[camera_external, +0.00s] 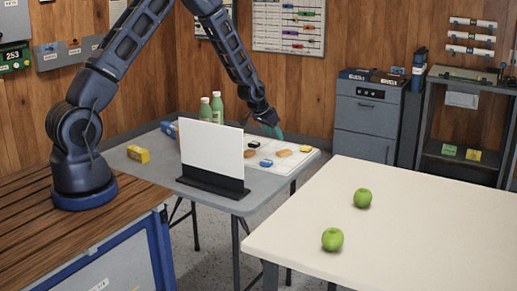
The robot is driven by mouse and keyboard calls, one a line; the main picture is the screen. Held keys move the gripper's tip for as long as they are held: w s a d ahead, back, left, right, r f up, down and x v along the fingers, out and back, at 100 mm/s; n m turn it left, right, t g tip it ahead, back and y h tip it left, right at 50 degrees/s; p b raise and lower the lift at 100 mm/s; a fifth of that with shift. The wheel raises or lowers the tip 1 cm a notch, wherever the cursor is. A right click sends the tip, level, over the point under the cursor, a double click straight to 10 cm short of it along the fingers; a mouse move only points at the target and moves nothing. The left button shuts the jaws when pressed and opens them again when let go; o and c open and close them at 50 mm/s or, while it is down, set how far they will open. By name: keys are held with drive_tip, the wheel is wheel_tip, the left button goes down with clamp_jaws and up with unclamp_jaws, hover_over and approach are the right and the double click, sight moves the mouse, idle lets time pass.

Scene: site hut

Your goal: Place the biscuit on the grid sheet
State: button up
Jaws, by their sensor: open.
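The pale grid sheet (294,160) lies on the back right of the grey folding table (218,203), partly hidden by an upright white panel (212,150) on a black base. Several small tan and orange pieces lie on or near the sheet. One is an oval orange-tan piece (284,153), and another tan piece (253,144) is closer to the panel. Which one is the biscuit I cannot tell at this size. My gripper (272,131) is above the far part of the sheet, pointing down, open, with green at its fingertips. I see nothing held in it.
A small blue block (266,163) lies near the sheet's front. Two green bottles (211,108) stand behind the panel, and a yellow box (138,154) lies at the table's left. A cream table (420,230) at right holds two green apples (333,239).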

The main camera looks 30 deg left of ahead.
drive_tip(key=s+a+r+n, duration=0.1)
drive_tip(key=s+a+r, duration=0.45)
drive_tip(key=r, duration=0.45)
drive_tip(key=s+a+r+y, duration=0.1)
drive_tip(key=s+a+r, duration=0.3)
drive_tip(key=s+r, duration=0.4)
drive_tip(key=s+a+r+n, duration=0.1)
drive_tip(key=s+a+r, duration=0.4)
drive_tip(key=r, duration=0.6)
drive_tip(key=s+a+r, duration=0.2)
drive_tip(key=s, duration=0.7)
drive_tip(key=s+a+r+n, duration=0.1)
drive_tip(key=s+a+r, duration=0.2)
drive_tip(key=s, duration=0.7)
drive_tip(key=s+a+r+n+g+y, duration=0.1)
drive_tip(key=s+a+r, duration=0.2)
drive_tip(key=s, duration=0.7)
drive_tip(key=shift+s+a, duration=0.2)
drive_tip(key=shift+a, duration=0.05)
